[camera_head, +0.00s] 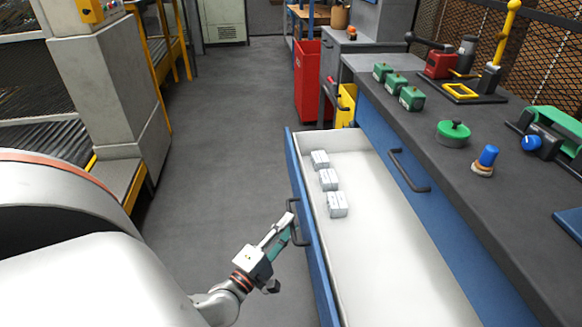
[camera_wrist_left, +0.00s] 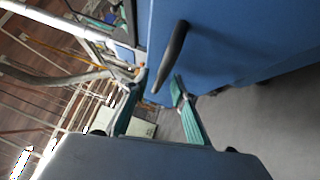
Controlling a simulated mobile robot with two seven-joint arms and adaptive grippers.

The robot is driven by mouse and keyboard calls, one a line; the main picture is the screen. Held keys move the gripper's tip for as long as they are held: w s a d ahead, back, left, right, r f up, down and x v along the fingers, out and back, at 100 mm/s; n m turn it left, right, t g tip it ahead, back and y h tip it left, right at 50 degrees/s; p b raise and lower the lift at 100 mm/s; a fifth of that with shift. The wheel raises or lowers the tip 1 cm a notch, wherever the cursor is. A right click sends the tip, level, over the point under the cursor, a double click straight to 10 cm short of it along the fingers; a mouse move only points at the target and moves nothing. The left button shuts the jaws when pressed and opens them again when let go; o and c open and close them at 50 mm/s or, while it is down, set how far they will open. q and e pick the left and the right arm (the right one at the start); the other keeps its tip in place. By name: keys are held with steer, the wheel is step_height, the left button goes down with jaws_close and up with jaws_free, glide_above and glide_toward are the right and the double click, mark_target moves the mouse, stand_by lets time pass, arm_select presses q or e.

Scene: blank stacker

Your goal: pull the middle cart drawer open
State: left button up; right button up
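The cart (camera_head: 430,130) has a blue front and a dark top. One drawer (camera_head: 365,250) with a pale interior is pulled well out, below a shut upper drawer with a dark handle (camera_head: 408,172). I cannot tell for certain that the open one is the middle drawer. Its dark bar handle (camera_head: 298,226) is on the blue front and also shows in the left wrist view (camera_wrist_left: 172,55). My left gripper (camera_head: 288,226) is at this handle. Its teal fingers (camera_wrist_left: 160,82) stand apart on either side of the bar, with visible gaps. My right gripper is not in view.
Several small grey blocks (camera_head: 329,180) lie in the open drawer. Green, blue and red items and a yellow fixture (camera_head: 461,90) stand on the cart top. A red bin (camera_head: 308,80) stands beyond the drawer. The grey floor (camera_head: 225,130) left of the drawer is clear.

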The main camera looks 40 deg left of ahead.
arm_select(q)
steer(key=s+d+f, duration=0.1)
steer(key=s, duration=0.8)
steer(key=shift+s+d+f, duration=0.15)
steer(key=shift+s+f, duration=0.05)
steer(key=shift+s, duration=0.2)
